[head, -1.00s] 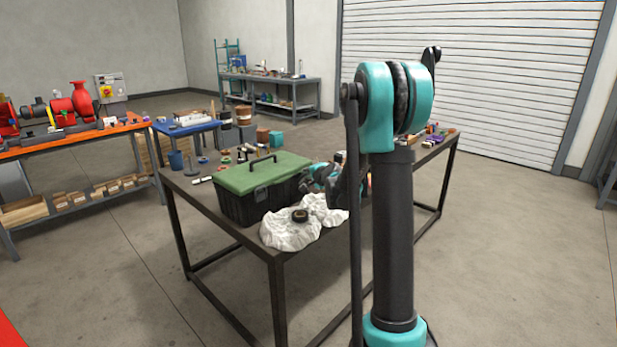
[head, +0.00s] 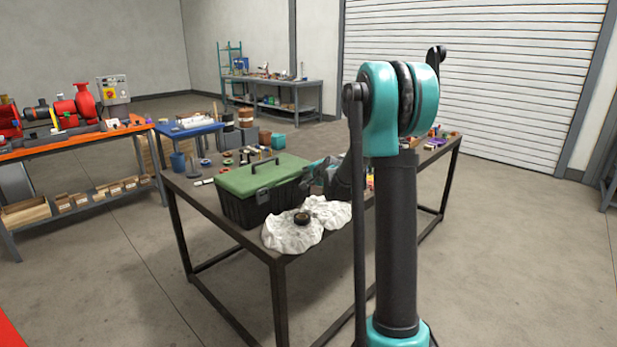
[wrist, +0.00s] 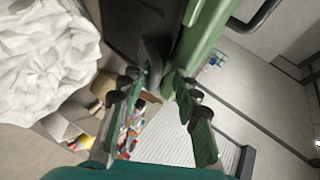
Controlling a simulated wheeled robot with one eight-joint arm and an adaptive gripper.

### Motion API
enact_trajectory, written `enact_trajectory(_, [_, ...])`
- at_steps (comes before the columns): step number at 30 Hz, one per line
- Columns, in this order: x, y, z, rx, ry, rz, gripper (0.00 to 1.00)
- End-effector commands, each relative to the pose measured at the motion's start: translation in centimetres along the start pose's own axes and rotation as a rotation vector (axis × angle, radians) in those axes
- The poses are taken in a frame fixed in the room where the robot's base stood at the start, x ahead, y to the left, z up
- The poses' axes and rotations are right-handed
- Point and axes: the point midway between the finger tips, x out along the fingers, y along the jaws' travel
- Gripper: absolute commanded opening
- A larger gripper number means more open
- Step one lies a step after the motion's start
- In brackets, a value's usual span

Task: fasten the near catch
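The toolbox has a black body (head: 275,203) and a green lid (head: 250,178), which looks down. One dark catch (head: 262,195) shows on its long side in the head view. My gripper (wrist: 160,78) is at the right end of that side, its fingers mostly hidden in the head view. In the wrist view the fingers are spread with a gap between them. A dark flap (wrist: 153,48), seemingly a catch, stands out beside the green lid (wrist: 208,35), just beyond the fingertips. I cannot tell whether they touch it, or which catch it is.
Small items crowd the dark table (head: 220,210) behind and right of the box.

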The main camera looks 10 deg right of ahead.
Motion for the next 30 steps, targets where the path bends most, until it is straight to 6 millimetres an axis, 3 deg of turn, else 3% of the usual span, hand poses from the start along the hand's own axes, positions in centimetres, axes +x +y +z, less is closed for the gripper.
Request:
enact_trajectory(8, [0.0,0.2,-0.2,0.011,0.003,-0.028,0.32])
enact_trajectory(21, [-0.3,1.5,-0.3,0.094,0.009,-0.222,0.32])
enact_trajectory(30, [-6.0,2.6,-0.2,0.093,0.009,-0.221,0.32])
